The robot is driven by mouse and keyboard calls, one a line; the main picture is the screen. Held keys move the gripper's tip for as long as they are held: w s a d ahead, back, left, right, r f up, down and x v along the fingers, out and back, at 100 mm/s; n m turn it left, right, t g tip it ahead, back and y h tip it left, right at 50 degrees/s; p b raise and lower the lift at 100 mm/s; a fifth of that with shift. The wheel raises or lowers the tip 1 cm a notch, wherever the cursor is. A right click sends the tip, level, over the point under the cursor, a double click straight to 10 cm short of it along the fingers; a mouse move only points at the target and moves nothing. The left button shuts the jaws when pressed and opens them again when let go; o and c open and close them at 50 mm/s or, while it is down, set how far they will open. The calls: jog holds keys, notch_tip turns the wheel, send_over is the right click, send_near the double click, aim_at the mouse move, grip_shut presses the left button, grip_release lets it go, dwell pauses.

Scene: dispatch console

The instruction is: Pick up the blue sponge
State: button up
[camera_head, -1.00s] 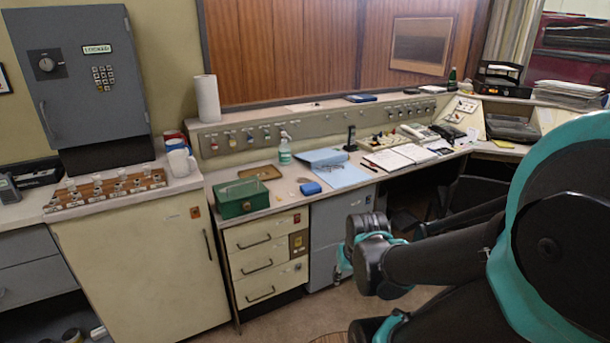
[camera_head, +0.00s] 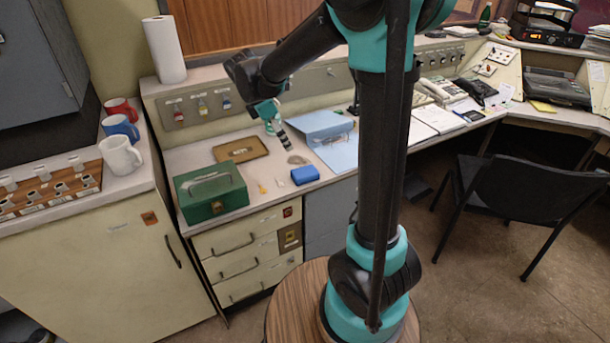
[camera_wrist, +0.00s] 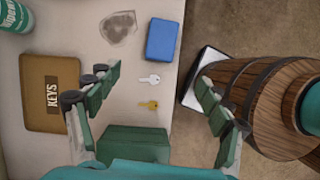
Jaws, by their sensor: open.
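The blue sponge (camera_head: 305,175) lies on the console desktop near its front edge, right of the green cash box. It also shows in the wrist view (camera_wrist: 162,39), at the upper middle, beyond the fingertips. My gripper (camera_head: 284,143) hangs above the desktop, a little behind and left of the sponge. In the wrist view my gripper (camera_wrist: 160,80) has its two fingers spread wide with nothing between them. The sponge is clear of both fingers.
Two small keys, silver (camera_wrist: 149,79) and brass (camera_wrist: 149,105), lie beside the sponge. My round wooden base top stands before the desk.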

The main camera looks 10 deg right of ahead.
send_over(304, 172)
jog(key=a, duration=0.3)
notch_tip(304, 172, down, 11)
jog(key=shift+s+r, duration=0.1)
jog(key=shift+s+d+x, duration=0.1)
jog(key=shift+d+x, duration=0.1)
jog(key=shift+x, duration=1.15)
jog(key=shift+s+d+x, duration=0.15)
jog(key=shift+d+x, duration=0.05)
jog(key=shift+x, duration=1.2)
jog(key=shift+w+r, duration=0.1)
jog(key=shift+r, duration=0.05)
jog(key=shift+c, duration=0.3)
jog(key=c, duration=1)
jog(key=shift+r, duration=0.1)
jog(key=shift+c, duration=0.2)
